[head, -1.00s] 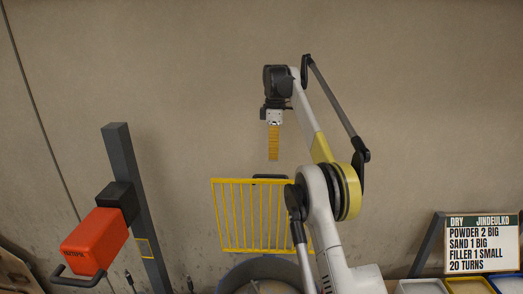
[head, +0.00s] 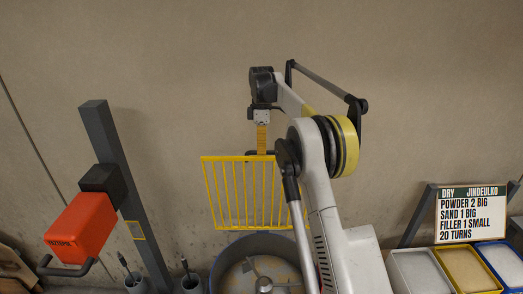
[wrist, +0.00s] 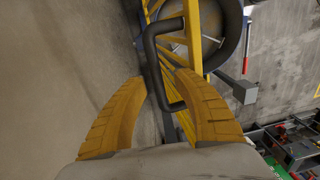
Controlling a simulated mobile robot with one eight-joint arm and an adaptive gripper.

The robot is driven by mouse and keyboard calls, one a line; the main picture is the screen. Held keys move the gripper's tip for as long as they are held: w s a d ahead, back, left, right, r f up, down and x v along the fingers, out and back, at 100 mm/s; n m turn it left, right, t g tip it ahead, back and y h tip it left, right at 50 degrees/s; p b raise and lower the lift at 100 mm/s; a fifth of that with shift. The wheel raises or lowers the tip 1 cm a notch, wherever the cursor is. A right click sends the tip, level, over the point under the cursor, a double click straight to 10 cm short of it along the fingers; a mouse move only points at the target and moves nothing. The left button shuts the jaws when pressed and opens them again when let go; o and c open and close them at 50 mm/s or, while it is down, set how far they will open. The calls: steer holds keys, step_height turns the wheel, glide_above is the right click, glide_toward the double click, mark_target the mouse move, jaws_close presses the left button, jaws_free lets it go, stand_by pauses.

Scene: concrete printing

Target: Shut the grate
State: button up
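The yellow barred grate (head: 231,194) stands raised, nearly upright, behind the round grey mixing drum (head: 228,262). Its black handle (head: 251,153) is at the top edge. My gripper (head: 262,148) points down at this handle from above, with its yellow fingers reaching the top edge. In the wrist view, the two curved yellow fingers of my gripper (wrist: 155,73) are apart. The black handle (wrist: 152,50) passes between their tips, and I see no clear grip on it. The yellow grate (wrist: 190,35) and drum (wrist: 222,35) lie beyond. My arm hides the grate's right part in the head view.
An orange box (head: 82,228) with a black handle sits on a grey post (head: 121,165) at left. At right are a recipe sign (head: 470,214) and several bins, one filled with pale powder (head: 420,270). The wall above is bare.

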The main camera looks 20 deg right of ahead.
steer(key=shift+w+f, duration=0.2)
steer(key=shift+f, duration=0.2)
steer(key=shift+s+r, duration=0.1)
steer(key=shift+s, duration=0.05)
jaws_close()
steer(key=shift+s+a, duration=0.1)
